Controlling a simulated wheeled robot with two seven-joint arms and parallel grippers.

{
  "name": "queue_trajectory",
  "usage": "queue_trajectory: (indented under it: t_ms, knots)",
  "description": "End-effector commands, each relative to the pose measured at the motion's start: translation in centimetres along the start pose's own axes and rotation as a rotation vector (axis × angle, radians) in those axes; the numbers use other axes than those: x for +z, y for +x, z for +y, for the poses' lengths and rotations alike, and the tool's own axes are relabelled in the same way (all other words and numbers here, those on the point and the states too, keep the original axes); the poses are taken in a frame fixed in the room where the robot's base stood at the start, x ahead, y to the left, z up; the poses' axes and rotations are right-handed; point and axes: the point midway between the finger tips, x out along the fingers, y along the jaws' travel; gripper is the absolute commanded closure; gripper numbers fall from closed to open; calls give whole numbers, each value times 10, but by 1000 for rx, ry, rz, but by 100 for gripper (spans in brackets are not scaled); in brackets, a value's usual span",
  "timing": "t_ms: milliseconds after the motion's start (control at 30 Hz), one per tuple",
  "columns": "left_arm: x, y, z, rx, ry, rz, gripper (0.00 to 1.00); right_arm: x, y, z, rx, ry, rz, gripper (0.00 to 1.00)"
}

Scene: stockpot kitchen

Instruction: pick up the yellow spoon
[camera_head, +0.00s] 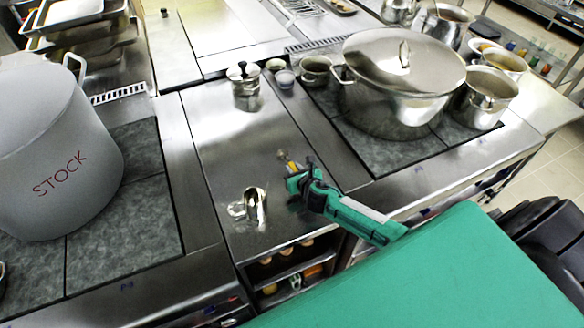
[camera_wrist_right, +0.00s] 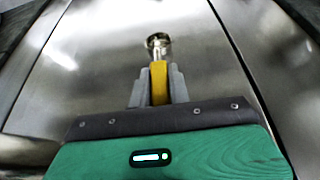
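The yellow spoon has a yellow handle and a round metal bowl. In the right wrist view the spoon (camera_wrist_right: 158,80) lies between the two grey fingers of my right gripper (camera_wrist_right: 159,88), which sit against both sides of the handle. Its metal bowl points away, beyond the fingertips. I cannot tell whether the spoon touches the counter. My left gripper is not in view.
A metal jug (camera_head: 254,205) stands close left of my right gripper. A lidded pot (camera_head: 243,88) stands behind on the steel counter (camera_head: 225,140). A large stockpot (camera_head: 60,150) is at left, a big lidded pot (camera_head: 400,90) at right. The counter's middle is clear.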

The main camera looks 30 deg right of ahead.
Motion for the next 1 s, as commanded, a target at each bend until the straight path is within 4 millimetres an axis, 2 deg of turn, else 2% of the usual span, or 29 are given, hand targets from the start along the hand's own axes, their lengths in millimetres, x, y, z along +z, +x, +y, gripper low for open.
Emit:
queue_trajectory:
  t_ms: [33,100,467,633,833,1000]
  knots:
    - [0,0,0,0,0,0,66,0,0,0,0,0,0,92]
    - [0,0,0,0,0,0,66,0,0,0,0,0,0,100]
    - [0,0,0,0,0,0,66,0,0,0,0,0,0,100]
    - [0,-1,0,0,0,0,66,7,-2,-1,-1,-2,-2,100]
    - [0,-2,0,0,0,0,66,30,-12,-1,1,-3,-3,100]
    - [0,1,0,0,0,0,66,70,-28,-1,1,-3,-7,100]
